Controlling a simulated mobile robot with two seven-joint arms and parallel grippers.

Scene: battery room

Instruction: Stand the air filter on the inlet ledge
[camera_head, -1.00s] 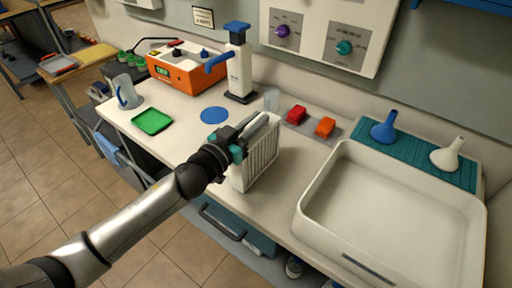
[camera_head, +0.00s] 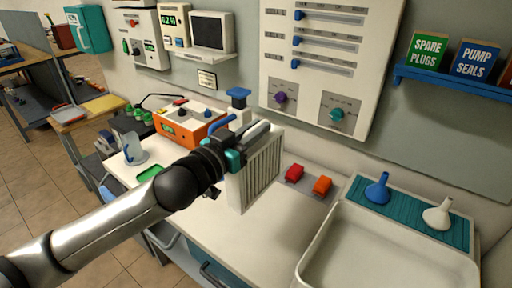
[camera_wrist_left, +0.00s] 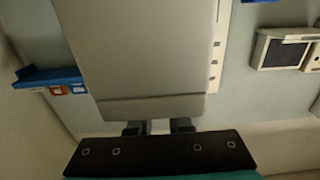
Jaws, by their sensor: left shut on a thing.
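The air filter (camera_head: 262,172) is a white, upright block with a ribbed face. My left gripper (camera_head: 240,146) is shut on it at its upper part and holds it above the white worktop, apart from it as far as I can tell. In the left wrist view the filter shows as a large plain pale panel (camera_wrist_left: 150,60), and the gripper's fingers (camera_wrist_left: 159,128) meet its near edge. I cannot make out which surface is the inlet ledge. My right gripper is not in view.
Behind the filter are an orange device (camera_head: 188,124) and a blue-handled pump (camera_head: 238,97). A wall panel (camera_head: 325,60) and blue shelf (camera_head: 450,88) are above. The front worktop is clear.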

